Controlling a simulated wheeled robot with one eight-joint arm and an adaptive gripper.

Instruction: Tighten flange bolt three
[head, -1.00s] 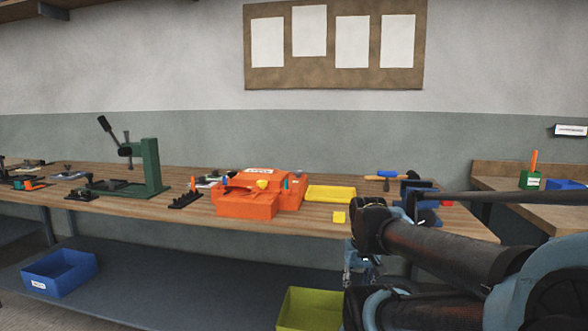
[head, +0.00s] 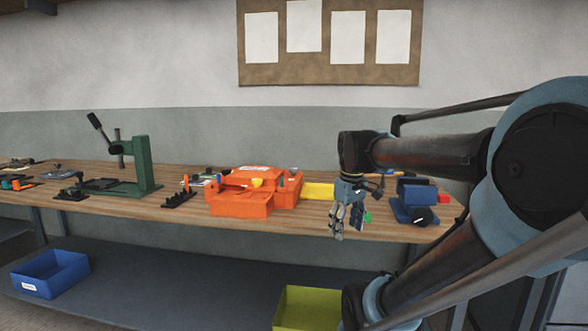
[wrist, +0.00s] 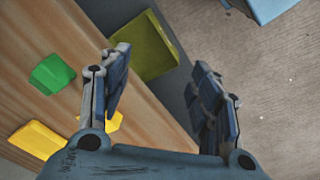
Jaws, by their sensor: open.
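No flange or numbered bolt can be made out in either view. My gripper (head: 338,236) points down at the front edge of the workbench (head: 330,215), left of a blue vise-like fixture (head: 412,194) with a dark round part at its front. In the wrist view my gripper (wrist: 165,90) has its two fingers wide apart with nothing between them. A green block (wrist: 52,74) lies on the wood left of the fingers; it also shows in the head view (head: 367,217). Yellow pieces (wrist: 37,140) lie near it, one partly hidden by the left finger.
An orange toolbox (head: 240,202) and yellow tray (head: 318,190) stand left of my gripper. A green press (head: 142,165) stands further left. An olive bin (head: 308,305) is below the bench edge, a blue bin (head: 50,273) on the lower shelf. A red block (head: 444,197) sits beside the fixture.

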